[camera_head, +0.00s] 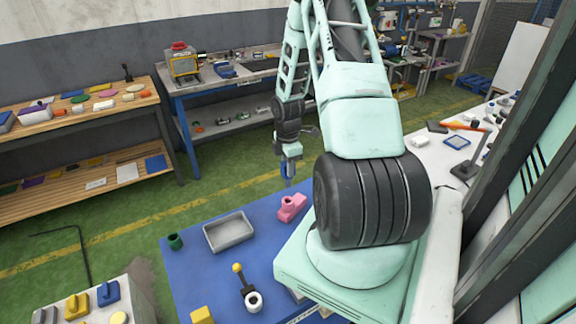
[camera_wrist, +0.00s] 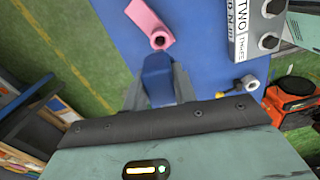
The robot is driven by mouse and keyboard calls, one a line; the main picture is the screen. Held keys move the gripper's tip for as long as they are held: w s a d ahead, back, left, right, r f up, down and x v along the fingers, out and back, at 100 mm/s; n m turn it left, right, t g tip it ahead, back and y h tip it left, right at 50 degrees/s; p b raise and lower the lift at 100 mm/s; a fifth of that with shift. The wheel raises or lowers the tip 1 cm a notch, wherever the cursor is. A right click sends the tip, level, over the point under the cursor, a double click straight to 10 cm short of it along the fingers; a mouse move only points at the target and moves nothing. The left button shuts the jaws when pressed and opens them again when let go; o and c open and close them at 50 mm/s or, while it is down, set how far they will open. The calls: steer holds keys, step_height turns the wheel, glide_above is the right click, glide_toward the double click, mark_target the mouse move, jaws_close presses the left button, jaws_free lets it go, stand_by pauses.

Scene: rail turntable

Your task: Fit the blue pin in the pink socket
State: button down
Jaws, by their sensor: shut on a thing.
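My gripper (camera_head: 289,158) hangs above the far part of the blue table and is shut on the blue pin (camera_head: 288,172), which points down. In the wrist view the pin (camera_wrist: 157,72) sits between the two grey fingers (camera_wrist: 158,88). The pink socket (camera_head: 291,208) stands on the table just below the pin in the head view. In the wrist view the socket (camera_wrist: 148,20) lies just beyond the pin, its round dark opening facing up. The pin appears apart from the socket and above it.
A grey tray (camera_head: 230,232) and a green socket (camera_head: 175,242) stand left of the pink socket. A yellow-knobbed lever (camera_head: 243,278), a white ring (camera_head: 254,301) and a yellow block (camera_head: 202,314) are nearer. Blue tabletop around the pink socket is mostly clear.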

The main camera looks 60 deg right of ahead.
mark_target(288, 186)
steer(key=shift+f+b, duration=1.75)
steer(key=shift+f, duration=1.1)
steer(key=shift+f+b, duration=1.5)
steer(key=shift+f, duration=1.25)
steer(key=c, duration=1)
jaws_free()
steer(key=shift+c, duration=0.2)
steer(key=shift+r, duration=0.1)
step_height(288, 186, up, 17)
steer(key=b, duration=0.3)
steer(key=shift+r, duration=0.1)
